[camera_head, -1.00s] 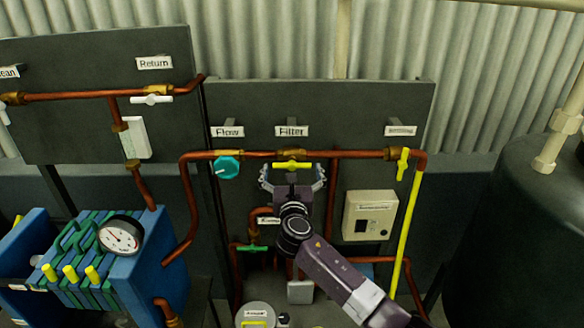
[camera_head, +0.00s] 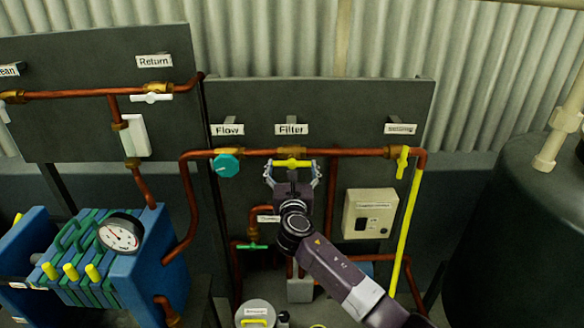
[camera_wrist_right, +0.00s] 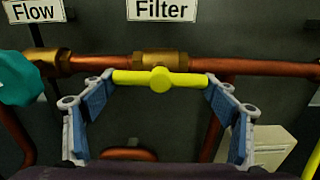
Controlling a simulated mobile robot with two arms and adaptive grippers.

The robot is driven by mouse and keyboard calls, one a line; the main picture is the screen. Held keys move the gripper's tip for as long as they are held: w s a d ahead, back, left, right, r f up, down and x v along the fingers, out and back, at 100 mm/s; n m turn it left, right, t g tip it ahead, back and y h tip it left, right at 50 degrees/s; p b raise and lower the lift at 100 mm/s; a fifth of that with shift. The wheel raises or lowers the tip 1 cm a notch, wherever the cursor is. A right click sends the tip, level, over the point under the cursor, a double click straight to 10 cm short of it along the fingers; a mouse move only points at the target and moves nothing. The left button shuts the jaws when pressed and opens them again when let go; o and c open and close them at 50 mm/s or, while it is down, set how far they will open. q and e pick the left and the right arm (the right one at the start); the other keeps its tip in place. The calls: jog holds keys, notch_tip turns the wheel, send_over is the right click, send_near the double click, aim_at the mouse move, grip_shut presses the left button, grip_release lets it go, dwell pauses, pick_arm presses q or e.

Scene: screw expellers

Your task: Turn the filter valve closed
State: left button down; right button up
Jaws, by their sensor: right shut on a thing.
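The filter valve has a yellow handle (camera_head: 292,163) on a horizontal copper pipe, below the "Filter" label (camera_head: 291,129). The handle lies level, along the pipe. The right wrist view also shows the yellow handle (camera_wrist_right: 160,80) with its round hub, in front of a brass fitting (camera_wrist_right: 158,62). My right gripper (camera_head: 291,170) comes from below and is shut on the handle, with one finger at each end of it. In the right wrist view its blue-padded fingers (camera_wrist_right: 160,84) stand left and right of the bar. My left gripper is not in view.
A teal knob (camera_head: 227,165) sits on the pipe to the left under "Flow". Another yellow handle (camera_head: 402,162) hangs on the right, by a yellow vertical pipe (camera_head: 407,232). A beige control box (camera_head: 370,214) and a green handle (camera_head: 251,246) are lower down.

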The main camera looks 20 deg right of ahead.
jog(key=m+b, duration=0.2)
jog(key=m, duration=0.2)
jog(key=shift+a+f, duration=0.1)
jog(key=m+b, duration=0.2)
jog(key=m, duration=0.2)
jog(key=shift+a+m, duration=0.1)
jog(key=shift+m, duration=0.3)
jog(key=m+b, duration=0.3)
jog(key=m, duration=0.2)
jog(key=shift+w+a, duration=0.1)
jog(key=shift+r+m+b, duration=0.2)
jog(key=shift+m+b, duration=0.25)
jog(key=shift+m, duration=0.45)
jog(key=shift+r+m+b, duration=0.15)
jog(key=shift+m+b, duration=0.3)
jog(key=shift+m, duration=0.45)
jog(key=o, duration=1.2)
jog(key=shift+c, duration=0.2)
